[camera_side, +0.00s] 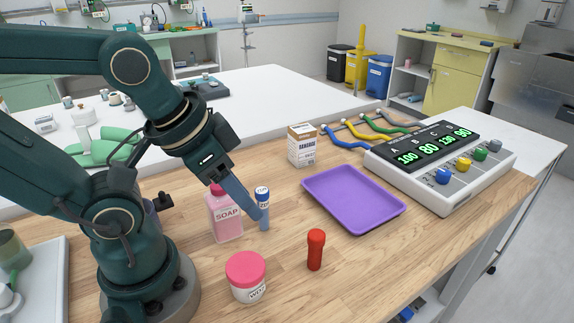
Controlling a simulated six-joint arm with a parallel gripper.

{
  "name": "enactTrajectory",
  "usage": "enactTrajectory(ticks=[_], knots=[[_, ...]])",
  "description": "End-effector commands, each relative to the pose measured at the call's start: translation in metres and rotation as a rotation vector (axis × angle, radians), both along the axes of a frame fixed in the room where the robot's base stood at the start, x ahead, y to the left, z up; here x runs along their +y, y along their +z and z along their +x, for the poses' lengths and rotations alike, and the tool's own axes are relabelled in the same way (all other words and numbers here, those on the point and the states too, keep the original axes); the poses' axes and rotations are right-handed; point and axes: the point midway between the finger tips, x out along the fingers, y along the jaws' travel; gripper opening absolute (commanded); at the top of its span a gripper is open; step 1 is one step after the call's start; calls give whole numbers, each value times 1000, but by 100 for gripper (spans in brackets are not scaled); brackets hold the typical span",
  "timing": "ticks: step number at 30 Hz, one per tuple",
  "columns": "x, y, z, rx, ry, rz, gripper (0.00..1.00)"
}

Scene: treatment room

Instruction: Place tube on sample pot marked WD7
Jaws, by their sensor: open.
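The sample pot marked WD7 (247,288) is a white jar with a pink-red lid, upright near the table's front edge. A small tube with a blue cap and a label (264,222) stands upright behind it. A red tube-like item (315,252) stands upright to the right of the pot. My gripper (257,214) reaches down from the left with its long blue-grey fingers at the blue-capped tube. The jaws are open. The fingers overlap the tube's left side in this view; whether they touch it, I cannot tell.
An empty purple tray (352,200) lies to the right. A small carton (302,146) stands behind it. A monitor box (440,160) with coloured knobs and cables is at the right.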

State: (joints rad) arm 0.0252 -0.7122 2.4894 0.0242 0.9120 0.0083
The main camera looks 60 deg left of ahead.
Motion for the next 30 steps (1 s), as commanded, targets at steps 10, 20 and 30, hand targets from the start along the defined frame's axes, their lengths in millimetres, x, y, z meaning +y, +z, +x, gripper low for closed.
enactTrajectory(ticks=[10, 20, 30], knots=[[0, 5, 2, -40, 39, -30, 65], [8, 5, -4, -9, -31, 46, 65], [47, -3, -2, 345, -425, 438, 65]])
